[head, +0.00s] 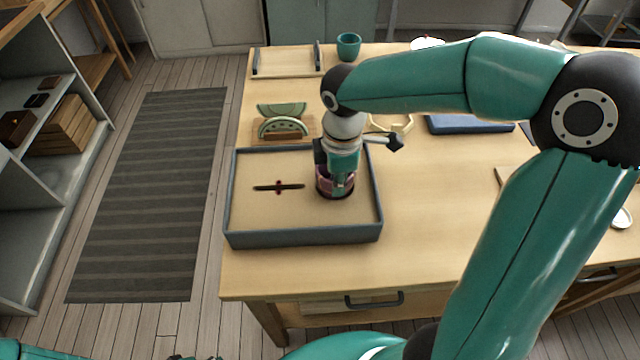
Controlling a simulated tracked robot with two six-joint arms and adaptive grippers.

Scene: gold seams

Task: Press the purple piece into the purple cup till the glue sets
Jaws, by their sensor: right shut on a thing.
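The purple cup (325,188) stands in the blue-rimmed tray on the wooden table, at the right half of the tray. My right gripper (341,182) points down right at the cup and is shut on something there. The purple piece is mostly hidden by the gripper and cannot be told apart from the cup's wall. A dark stick with a small red mark (278,187) lies on the tray floor left of the cup.
The tray (300,238) has a raised rim. Behind it stand green half-round pieces in a wooden holder (284,128), a teal cup (348,46), a wooden rack (286,62) and a dark blue flat thing (468,125). The table front right of the tray is clear.

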